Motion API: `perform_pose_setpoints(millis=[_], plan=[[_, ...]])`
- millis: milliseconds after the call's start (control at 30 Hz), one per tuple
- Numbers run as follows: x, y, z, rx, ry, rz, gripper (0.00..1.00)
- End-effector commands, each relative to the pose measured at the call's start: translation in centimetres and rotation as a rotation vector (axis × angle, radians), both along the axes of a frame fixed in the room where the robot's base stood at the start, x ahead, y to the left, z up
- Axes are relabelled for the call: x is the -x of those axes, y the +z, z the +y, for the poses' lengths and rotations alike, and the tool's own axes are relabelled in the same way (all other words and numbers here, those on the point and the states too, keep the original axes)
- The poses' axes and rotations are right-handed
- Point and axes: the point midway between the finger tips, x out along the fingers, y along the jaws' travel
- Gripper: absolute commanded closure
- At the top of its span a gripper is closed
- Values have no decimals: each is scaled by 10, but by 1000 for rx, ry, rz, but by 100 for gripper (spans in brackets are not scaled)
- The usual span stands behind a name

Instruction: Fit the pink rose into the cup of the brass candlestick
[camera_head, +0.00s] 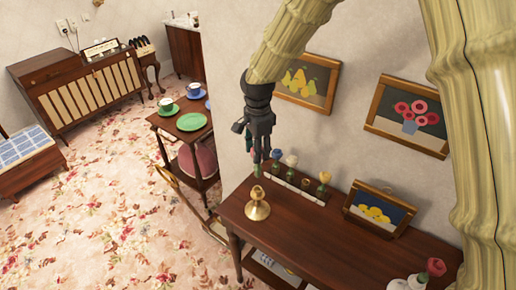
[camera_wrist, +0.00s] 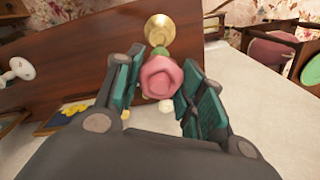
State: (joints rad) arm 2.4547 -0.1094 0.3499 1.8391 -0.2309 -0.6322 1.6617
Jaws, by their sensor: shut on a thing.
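My gripper (camera_head: 259,158) is shut on the pink rose (camera_wrist: 162,77), whose bloom shows between the two green-padded fingers in the wrist view. In the head view the fingers mostly hide the bloom, and a bit of green shows below them. The brass candlestick (camera_head: 258,208) stands upright on the dark wooden table (camera_head: 300,228), near its left end. My gripper is above it, with the rose pointing down towards it. In the wrist view the candlestick (camera_wrist: 160,29) lies just past the rose, which partly covers it. I cannot tell whether stem and cup touch.
Behind the candlestick a rack (camera_head: 299,190) holds blue, white and yellow flowers. A framed lemon picture (camera_head: 379,213) stands to the right. A red flower (camera_head: 436,267) and white vessels are at the front right. A side table with a green plate (camera_head: 191,122) is left.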

Motion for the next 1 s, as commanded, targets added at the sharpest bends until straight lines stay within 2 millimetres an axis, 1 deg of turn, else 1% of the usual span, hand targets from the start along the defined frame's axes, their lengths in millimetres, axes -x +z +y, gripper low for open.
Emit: perform_pose_setpoints(millis=[67, 100, 800, 1000], plan=[[0, 1, 0, 1, 14, 2, 78], [0, -4, 0, 1, 12, 2, 78], [0, -53, 0, 0, 12, 2, 78], [0, -58, 0, 0, 12, 2, 78]])
